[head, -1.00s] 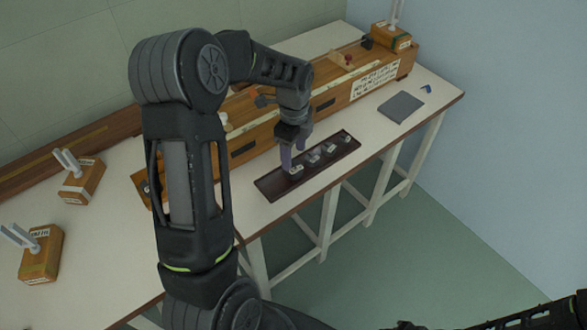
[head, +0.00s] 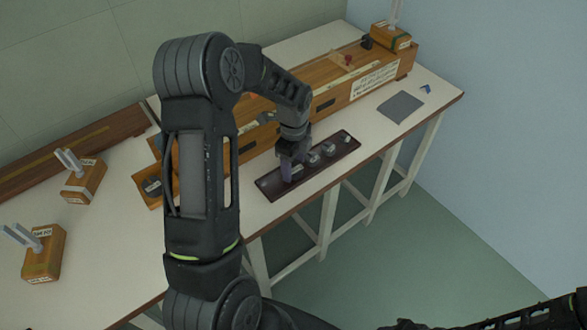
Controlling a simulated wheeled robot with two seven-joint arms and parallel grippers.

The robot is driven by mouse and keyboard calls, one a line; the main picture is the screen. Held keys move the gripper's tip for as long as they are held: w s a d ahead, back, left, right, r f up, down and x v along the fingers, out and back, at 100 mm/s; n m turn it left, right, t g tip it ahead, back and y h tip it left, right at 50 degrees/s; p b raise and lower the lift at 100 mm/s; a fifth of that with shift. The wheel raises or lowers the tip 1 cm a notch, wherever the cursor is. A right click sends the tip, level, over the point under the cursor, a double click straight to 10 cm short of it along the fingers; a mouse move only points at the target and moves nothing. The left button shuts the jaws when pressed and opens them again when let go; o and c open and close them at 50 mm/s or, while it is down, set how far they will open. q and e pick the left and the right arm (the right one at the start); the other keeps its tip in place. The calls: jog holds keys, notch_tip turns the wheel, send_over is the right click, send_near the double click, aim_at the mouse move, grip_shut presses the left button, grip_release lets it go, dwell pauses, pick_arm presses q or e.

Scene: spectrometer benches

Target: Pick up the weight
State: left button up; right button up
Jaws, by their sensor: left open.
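Several small grey metal weights stand in a row in a long dark tray (head: 272,190) on the bench. One weight (head: 298,171) is right beside my left gripper (head: 291,171). Other weights (head: 313,158) stand farther right along the tray. My left gripper is open and points down into the left half of the tray, its fingers low by that weight. The fingers partly hide it, and I cannot tell whether they touch it. My right gripper is not seen.
A long wooden spectrometer box (head: 330,98) stands behind the tray. A grey flat pad (head: 400,106) lies to the right. Wooden blocks with pale prongs (head: 84,182) stand at the left. The bench's front edge runs close to the tray.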

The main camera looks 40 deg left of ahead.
pick_arm(q)
grip_shut()
dwell(0.7)
jog(key=shift+r, duration=0.1)
